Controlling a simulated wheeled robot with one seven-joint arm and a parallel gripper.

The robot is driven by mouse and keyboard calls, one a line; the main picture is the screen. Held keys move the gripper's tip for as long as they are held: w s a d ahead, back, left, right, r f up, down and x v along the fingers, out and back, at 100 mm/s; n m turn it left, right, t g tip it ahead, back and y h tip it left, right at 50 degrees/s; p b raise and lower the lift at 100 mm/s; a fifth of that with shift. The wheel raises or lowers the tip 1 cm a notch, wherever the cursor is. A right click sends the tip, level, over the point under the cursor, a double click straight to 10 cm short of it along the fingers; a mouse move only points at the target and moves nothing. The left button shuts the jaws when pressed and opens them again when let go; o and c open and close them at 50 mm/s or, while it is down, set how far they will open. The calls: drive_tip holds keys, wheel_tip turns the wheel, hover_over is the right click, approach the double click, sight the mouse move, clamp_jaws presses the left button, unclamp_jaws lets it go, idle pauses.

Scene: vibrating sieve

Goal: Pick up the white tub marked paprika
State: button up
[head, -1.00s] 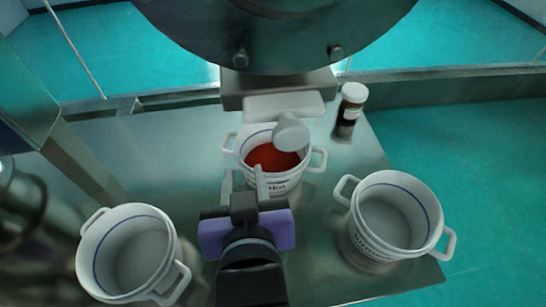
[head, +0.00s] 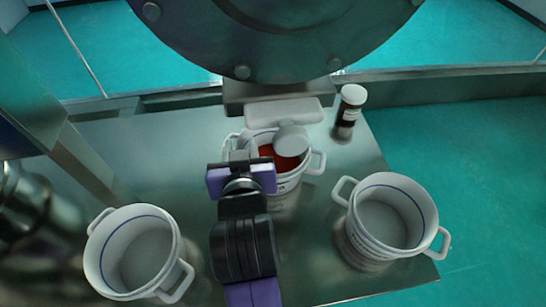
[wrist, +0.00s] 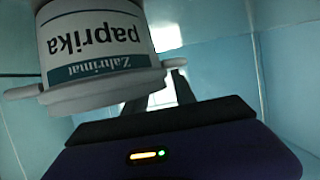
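The white tub marked paprika (head: 290,184) stands upright on the steel table at the centre, with red powder inside. Its label reads upside down in the wrist view (wrist: 97,45), with a side handle at each edge. My gripper (head: 240,150) is at the tub's left side in the head view, near its left handle. Its fingers are apart, with a gap between them in the wrist view (wrist: 158,95). The fingers partly hide the left handle; I cannot tell whether they touch it.
A white scoop or spout (head: 291,139) overhangs the tub's opening. The large round steel machine (head: 280,35) is above and behind. Two other white tubs stand at left (head: 137,252) and right (head: 392,215). A dark bottle with white cap (head: 349,112) is at back right.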

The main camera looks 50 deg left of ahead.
clamp_jaws()
drive_tip(key=shift+f, duration=0.15)
idle(1.3)
